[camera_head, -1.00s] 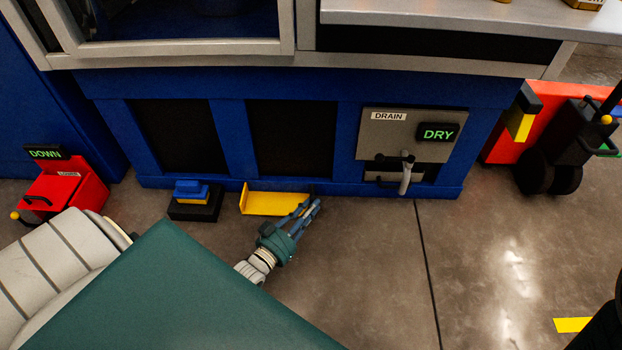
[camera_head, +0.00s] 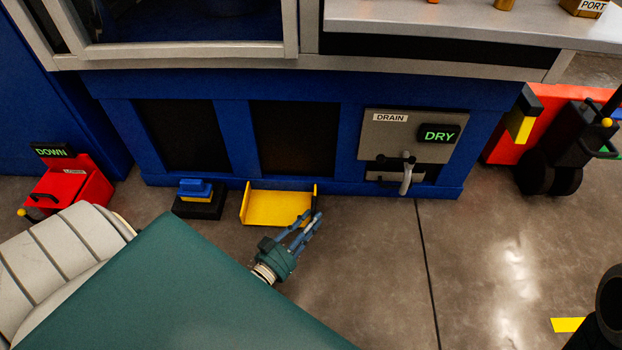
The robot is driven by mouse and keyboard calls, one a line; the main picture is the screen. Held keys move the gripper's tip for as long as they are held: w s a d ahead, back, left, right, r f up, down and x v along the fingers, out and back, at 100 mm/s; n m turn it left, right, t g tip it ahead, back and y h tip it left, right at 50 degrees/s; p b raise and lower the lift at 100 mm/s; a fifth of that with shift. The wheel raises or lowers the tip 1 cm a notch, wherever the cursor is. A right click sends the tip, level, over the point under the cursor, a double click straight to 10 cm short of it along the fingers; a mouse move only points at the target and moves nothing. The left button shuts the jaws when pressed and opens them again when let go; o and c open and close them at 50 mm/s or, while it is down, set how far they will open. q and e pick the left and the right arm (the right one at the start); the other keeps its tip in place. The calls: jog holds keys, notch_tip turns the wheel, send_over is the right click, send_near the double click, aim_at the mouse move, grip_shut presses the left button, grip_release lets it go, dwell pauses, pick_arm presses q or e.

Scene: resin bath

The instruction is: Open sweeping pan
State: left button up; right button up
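The yellow sweeping pan (camera_head: 272,208) lies low at the foot of the blue cabinet, jutting out over the floor. Its left and right side walls show, and a dark handle-like piece stands at its right end. My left gripper (camera_head: 311,217) is at that right end, its blue fingers reaching up to the dark piece. The fingertips overlap it, and I cannot tell whether they are closed on it. My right gripper is not in view.
A blue-and-black pedal (camera_head: 194,198) stands left of the pan. A grey drain panel (camera_head: 385,132) with a handle and a "DRY" display (camera_head: 439,134) is to the right. A red box (camera_head: 72,188) is at far left. The floor (camera_head: 370,270) in front is clear.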

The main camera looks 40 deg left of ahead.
pick_arm(q)
jog(key=s, duration=1.1)
jog(key=shift+s+a, duration=0.25)
jog(key=shift+s, duration=0.15)
jog(key=shift+s+f, duration=0.1)
